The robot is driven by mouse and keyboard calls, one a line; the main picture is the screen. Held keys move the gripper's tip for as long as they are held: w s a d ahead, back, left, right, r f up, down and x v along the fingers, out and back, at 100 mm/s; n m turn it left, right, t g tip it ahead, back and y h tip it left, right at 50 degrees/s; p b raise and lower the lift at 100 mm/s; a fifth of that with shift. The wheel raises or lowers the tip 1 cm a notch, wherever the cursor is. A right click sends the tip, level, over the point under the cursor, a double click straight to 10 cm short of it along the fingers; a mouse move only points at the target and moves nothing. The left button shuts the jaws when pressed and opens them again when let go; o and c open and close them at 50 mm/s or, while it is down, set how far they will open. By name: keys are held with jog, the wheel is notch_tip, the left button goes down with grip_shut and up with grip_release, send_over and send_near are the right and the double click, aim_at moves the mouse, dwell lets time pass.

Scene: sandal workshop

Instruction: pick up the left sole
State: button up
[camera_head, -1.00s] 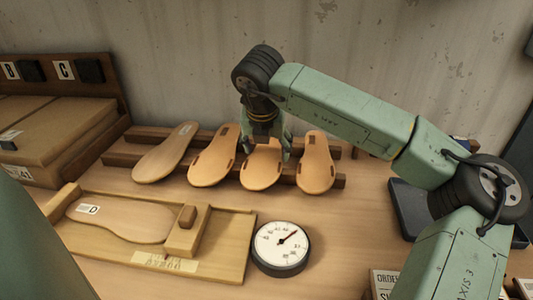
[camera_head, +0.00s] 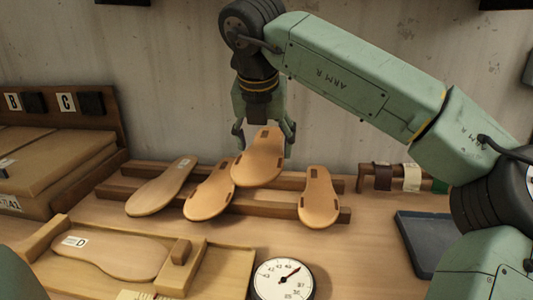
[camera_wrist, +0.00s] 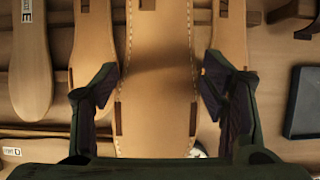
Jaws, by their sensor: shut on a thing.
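My gripper (camera_head: 264,130) is shut on a tan slotted sole (camera_head: 258,160) and holds it by its sides above the wooden rack (camera_head: 230,206). In the wrist view the held sole (camera_wrist: 155,105) fills the middle between the two fingers (camera_wrist: 160,78). Two more slotted soles stay on the rack, one to the left (camera_head: 208,195) and one to the right (camera_head: 319,200). A plain sole-shaped piece (camera_head: 158,190) with a small tag leans at the rack's left end. No marking that tells left from right is readable on the slotted soles.
A wooden fixture (camera_head: 215,262) with a sole-shaped piece tagged D (camera_head: 115,256) lies at front left, beside a round dial gauge (camera_head: 282,281). Bins marked B and C stand at left. A dark tray (camera_head: 428,235) and a small stand with rolls (camera_head: 395,177) are at right.

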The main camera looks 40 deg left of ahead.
jog(key=s+d+b, duration=0.4)
jog(key=s+d, duration=0.4)
jog(key=s, duration=0.6)
jog(key=shift+d, duration=0.3)
